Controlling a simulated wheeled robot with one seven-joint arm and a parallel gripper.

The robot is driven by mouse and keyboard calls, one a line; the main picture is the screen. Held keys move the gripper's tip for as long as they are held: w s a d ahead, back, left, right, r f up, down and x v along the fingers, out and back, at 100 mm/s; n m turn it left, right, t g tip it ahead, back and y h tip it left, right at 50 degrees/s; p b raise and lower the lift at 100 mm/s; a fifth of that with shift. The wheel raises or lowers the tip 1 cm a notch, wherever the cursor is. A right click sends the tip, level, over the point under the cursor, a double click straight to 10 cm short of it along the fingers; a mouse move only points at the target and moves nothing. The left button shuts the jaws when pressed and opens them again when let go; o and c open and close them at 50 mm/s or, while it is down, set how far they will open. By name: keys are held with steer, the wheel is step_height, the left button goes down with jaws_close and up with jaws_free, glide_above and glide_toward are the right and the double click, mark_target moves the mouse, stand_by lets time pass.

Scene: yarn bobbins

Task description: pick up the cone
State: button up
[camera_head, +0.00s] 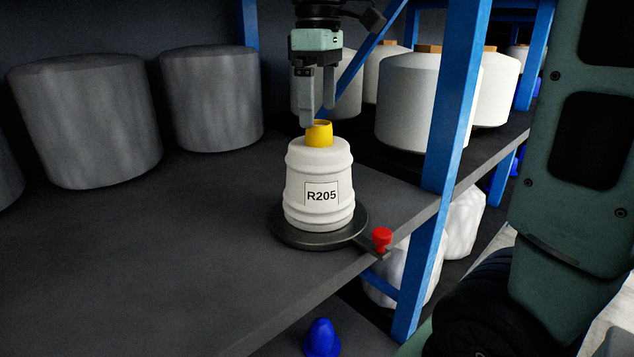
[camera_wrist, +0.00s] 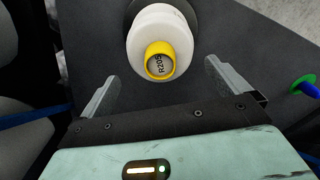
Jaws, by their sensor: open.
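The cone is a white yarn bobbin (camera_head: 318,185) with a yellow tip and a label reading R205. It stands upright on a round dark base (camera_head: 287,237) on the grey shelf. In the wrist view the bobbin (camera_wrist: 163,27) is at the top centre, its yellow tip (camera_wrist: 160,60) towards the camera. My gripper (camera_head: 318,118) hangs just above the yellow tip in the head view. In the wrist view my gripper (camera_wrist: 160,78) has its fingers wide apart and nothing between them. Whether a finger touches the tip cannot be told.
A red knob (camera_head: 382,238) sits beside the base. Large grey bobbins (camera_head: 85,120) stand at the left, white ones (camera_head: 407,105) behind. A blue post (camera_head: 458,95) rises at the right. A blue cone (camera_head: 322,338) is below the shelf edge. The shelf's front left is clear.

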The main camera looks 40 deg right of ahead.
mark_target(318, 123)
step_height(318, 123, down, 5)
steer(key=shift+f+b, duration=0.1)
steer(key=shift+b, duration=1)
steer(key=c, duration=1.3)
steer(key=shift+c, duration=1.2)
steer(key=shift+r+p, duration=0.3)
